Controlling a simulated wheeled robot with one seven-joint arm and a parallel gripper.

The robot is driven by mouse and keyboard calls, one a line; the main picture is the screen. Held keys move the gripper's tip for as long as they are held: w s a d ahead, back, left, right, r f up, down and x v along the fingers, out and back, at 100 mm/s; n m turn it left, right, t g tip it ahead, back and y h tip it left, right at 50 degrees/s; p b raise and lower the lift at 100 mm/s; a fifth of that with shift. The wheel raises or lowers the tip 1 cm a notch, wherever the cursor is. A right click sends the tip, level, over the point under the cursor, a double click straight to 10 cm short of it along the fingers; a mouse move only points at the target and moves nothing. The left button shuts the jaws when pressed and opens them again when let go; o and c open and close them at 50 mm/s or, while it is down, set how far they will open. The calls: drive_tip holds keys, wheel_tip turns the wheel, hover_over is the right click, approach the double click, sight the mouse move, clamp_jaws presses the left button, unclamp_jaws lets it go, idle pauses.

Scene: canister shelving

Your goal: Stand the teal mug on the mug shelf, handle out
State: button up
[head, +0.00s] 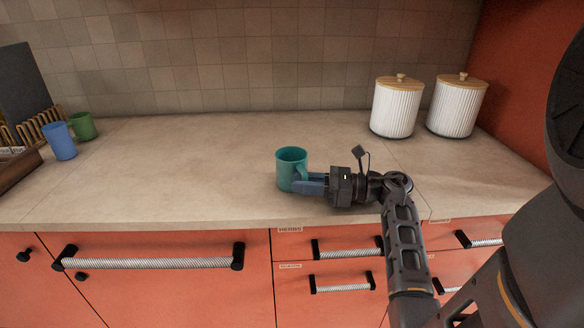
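I cannot tell from this view whether the fingers are closed on the handle. No shelf that I can make out as the mug shelf is in view.
A blue mug (60,142) and a green mug (82,126) stand at the left by a wooden rack (38,127) and a dark board (22,80). Two white ribbed canisters (396,108) (455,107) with wooden lids stand back right. The counter (180,165) between is clear.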

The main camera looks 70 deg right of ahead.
sight(306, 169)
drive_tip(key=shift+c, duration=0.2)
clamp_jaws()
drive_tip(key=shift+r, duration=0.1)
drive_tip(key=shift+r, duration=0.5)
wheel_tip(306, 169, up, 3)
drive_tip(key=shift+f+b, duration=0.1)
drive_tip(key=shift+b, duration=0.5)
drive_tip(key=s+d+r+b, duration=0.1)
drive_tip(key=s+d+r, duration=0.1)
drive_tip(key=s, duration=0.3)
drive_tip(key=s+d+r+b, duration=0.1)
drive_tip(key=s+d+r, duration=0.1)
drive_tip(key=s+r, duration=0.3)
drive_tip(key=shift+s+d, duration=0.25)
drive_tip(key=shift+s, duration=0.2)
